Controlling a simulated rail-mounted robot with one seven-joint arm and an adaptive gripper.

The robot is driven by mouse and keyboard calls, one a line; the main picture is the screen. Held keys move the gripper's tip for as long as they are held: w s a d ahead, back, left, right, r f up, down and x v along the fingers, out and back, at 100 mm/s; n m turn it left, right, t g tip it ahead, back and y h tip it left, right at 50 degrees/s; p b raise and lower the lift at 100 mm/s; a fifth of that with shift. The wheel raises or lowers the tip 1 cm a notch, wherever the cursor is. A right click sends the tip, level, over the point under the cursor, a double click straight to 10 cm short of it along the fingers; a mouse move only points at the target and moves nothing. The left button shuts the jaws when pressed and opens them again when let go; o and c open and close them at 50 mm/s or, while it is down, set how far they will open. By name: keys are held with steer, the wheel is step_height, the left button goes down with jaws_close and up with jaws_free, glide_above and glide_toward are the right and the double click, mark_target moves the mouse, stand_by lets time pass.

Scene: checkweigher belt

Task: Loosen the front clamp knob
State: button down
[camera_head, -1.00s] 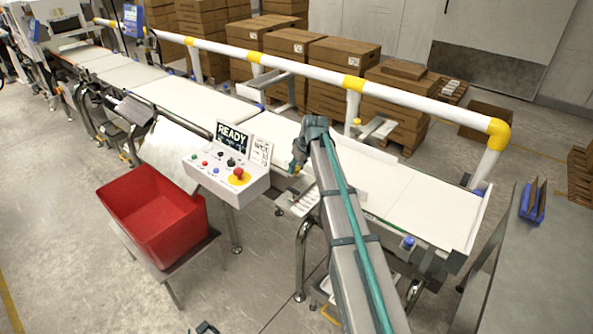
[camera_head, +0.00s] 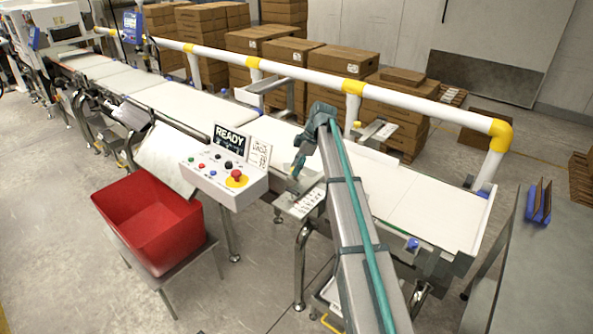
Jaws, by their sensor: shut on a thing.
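My gripper (camera_head: 294,181) is at the front edge of the conveyor, pointing down just above the front metal bracket (camera_head: 305,204). It is shut on the front clamp knob, which is small and mostly hidden by the fingers at this distance. My arm reaches in from the bottom of the view and bends down at the wrist over the belt. A matching bracket (camera_head: 378,131) with a small yellow knob (camera_head: 357,124) is on the far side of the belt.
The control box (camera_head: 222,181) with a red stop button and a READY display (camera_head: 229,139) stands close left of my gripper. A red bin (camera_head: 148,222) is in front of it. A white and yellow guard rail (camera_head: 300,71) runs behind the belt (camera_head: 183,104). A grey table (camera_head: 545,260) is at right.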

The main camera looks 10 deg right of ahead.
steer(key=shift+w+n+g+b, duration=0.1)
steer(key=shift+n+g+b, duration=0.3)
steer(key=shift+n, duration=0.7)
steer(key=c, duration=0.8)
jaws_free()
steer(key=shift+r, duration=0.1)
steer(key=v, duration=1.1)
steer(key=shift+d+r, duration=0.15)
steer(key=shift+r, duration=0.25)
steer(key=shift+f, duration=0.1)
